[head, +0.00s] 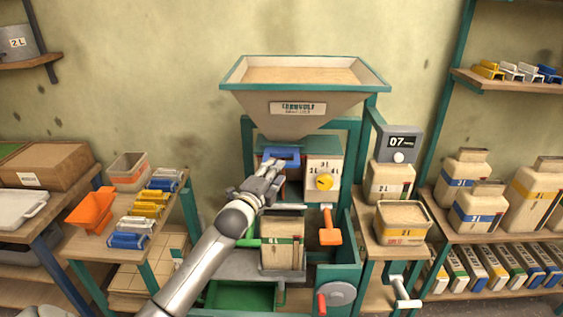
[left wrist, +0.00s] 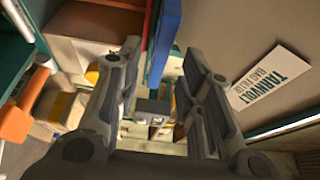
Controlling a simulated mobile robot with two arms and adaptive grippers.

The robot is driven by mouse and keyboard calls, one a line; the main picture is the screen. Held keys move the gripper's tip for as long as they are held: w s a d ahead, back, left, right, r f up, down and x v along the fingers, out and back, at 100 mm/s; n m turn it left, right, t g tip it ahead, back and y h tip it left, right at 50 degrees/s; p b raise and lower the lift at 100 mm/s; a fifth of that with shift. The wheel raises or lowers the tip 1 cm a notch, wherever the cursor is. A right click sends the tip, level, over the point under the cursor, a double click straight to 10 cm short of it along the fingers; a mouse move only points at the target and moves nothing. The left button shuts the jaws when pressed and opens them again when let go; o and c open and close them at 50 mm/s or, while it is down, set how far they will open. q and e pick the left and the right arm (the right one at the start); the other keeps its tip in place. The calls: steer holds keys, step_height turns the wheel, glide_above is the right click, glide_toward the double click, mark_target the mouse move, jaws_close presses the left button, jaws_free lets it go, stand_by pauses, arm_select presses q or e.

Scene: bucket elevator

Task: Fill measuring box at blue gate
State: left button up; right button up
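The blue gate (head: 279,153) is under the hopper (head: 290,103), which holds tan grain-like material. It also shows as a blue strip (left wrist: 165,38) in the left wrist view, between and beyond the fingertips. My left gripper (head: 268,172) is just below the blue gate, reaching up to it. In the left wrist view the fingers (left wrist: 163,78) are spread apart with nothing clamped; contact with the gate cannot be told. A tan box (head: 282,256), apparently the measuring box, stands upright under the hopper outlet. Its inside is too dark to tell. My right gripper is out of view.
An orange lever (head: 330,229) and a grey wheel (head: 337,293) are right of the box. A white panel with a yellow knob (head: 324,182) is beside the gate. A display (head: 402,143) reads 07. Side tables hold an orange scoop (head: 91,210) and filled boxes.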

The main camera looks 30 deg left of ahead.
arm_select(q)
steer(key=shift+w+a+p, duration=0.2)
steer(key=shift+w+p, duration=0.05)
steer(key=shift+w, duration=1)
steer(key=shift+w+a+p, duration=0.2)
steer(key=shift+w+p, duration=0.05)
steer(key=shift+w, duration=0.95)
steer(key=shift+c, duration=0.4)
jaws_close()
